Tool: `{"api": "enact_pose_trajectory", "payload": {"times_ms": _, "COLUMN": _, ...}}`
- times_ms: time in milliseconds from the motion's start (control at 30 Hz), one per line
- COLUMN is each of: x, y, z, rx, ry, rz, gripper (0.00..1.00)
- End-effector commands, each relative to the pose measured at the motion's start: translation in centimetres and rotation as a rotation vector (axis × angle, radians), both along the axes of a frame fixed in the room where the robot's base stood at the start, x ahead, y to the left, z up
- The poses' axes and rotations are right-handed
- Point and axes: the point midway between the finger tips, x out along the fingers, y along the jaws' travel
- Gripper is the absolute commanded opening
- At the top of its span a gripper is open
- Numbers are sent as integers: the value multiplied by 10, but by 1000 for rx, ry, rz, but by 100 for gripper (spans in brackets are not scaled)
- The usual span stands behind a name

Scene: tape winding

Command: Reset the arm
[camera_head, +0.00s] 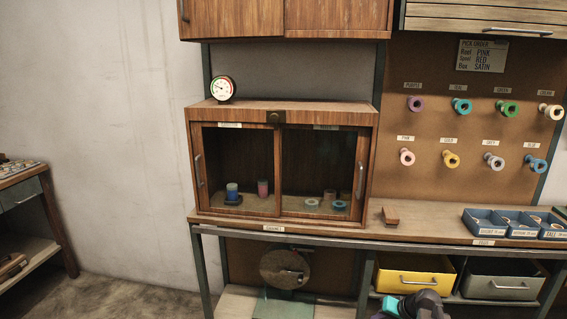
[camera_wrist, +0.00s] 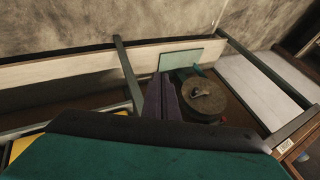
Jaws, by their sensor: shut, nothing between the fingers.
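My gripper (camera_wrist: 161,80) shows in the wrist view as two dark fingers side by side, shut with nothing between them. It points toward the lower part of the bench, near a round brown disc (camera_wrist: 222,100) with a small grey part on top. In the head view, a dark and teal part of my arm shows at the bottom edge, in front of the drawers; the fingers cannot be made out there.
A wooden cabinet (camera_head: 280,112) with glass doors stands on the bench (camera_head: 340,232), holding several small rolls. A yellow drawer (camera_head: 408,281) and grey drawer (camera_head: 500,285) sit below. Blue trays (camera_head: 484,231) stand right, under a pegboard (camera_head: 433,120) of coloured spools. Left floor is clear.

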Motion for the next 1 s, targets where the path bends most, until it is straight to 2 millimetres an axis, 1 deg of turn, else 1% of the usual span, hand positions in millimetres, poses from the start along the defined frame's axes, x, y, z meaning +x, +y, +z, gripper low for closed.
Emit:
{"api": "enact_pose_trajectory", "payload": {"times_ms": 33, "x": -14, "y": 15, "z": -14, "rx": -2, "ry": 40, "rz": 16, "gripper": 0}}
{"api": "enact_pose_trajectory", "payload": {"times_ms": 200, "x": -59, "y": 54, "z": -61, "rx": -17, "ry": 170, "rz": 60, "gripper": 0}}
{"api": "enact_pose_trajectory", "payload": {"times_ms": 367, "x": -106, "y": 87, "z": -100, "rx": -41, "ry": 290, "rz": 103, "gripper": 0}}
{"api": "enact_pose_trajectory", "payload": {"times_ms": 500, "x": -151, "y": 110, "z": -129, "rx": -69, "ry": 394, "rz": 141, "gripper": 0}}
{"api": "enact_pose_trajectory", "payload": {"times_ms": 567, "x": -171, "y": 119, "z": -140, "rx": -84, "ry": 437, "rz": 156, "gripper": 0}}
{"api": "enact_pose_trajectory", "payload": {"times_ms": 600, "x": -185, "y": 124, "z": -147, "rx": -95, "ry": 467, "rz": 168, "gripper": 0}}
{"api": "enact_pose_trajectory", "payload": {"times_ms": 767, "x": -241, "y": 142, "z": -170, "rx": -143, "ry": 581, "rz": 212, "gripper": 0}}
{"api": "enact_pose_trajectory", "payload": {"times_ms": 800, "x": -255, "y": 146, "z": -175, "rx": -156, "ry": 609, "rz": 223, "gripper": 0}}
{"api": "enact_pose_trajectory", "payload": {"times_ms": 967, "x": -313, "y": 156, "z": -190, "rx": -215, "ry": 717, "rz": 267, "gripper": 0}}
{"api": "enact_pose_trajectory", "payload": {"times_ms": 1000, "x": -327, "y": 157, "z": -193, "rx": -232, "ry": 744, "rz": 277, "gripper": 0}}
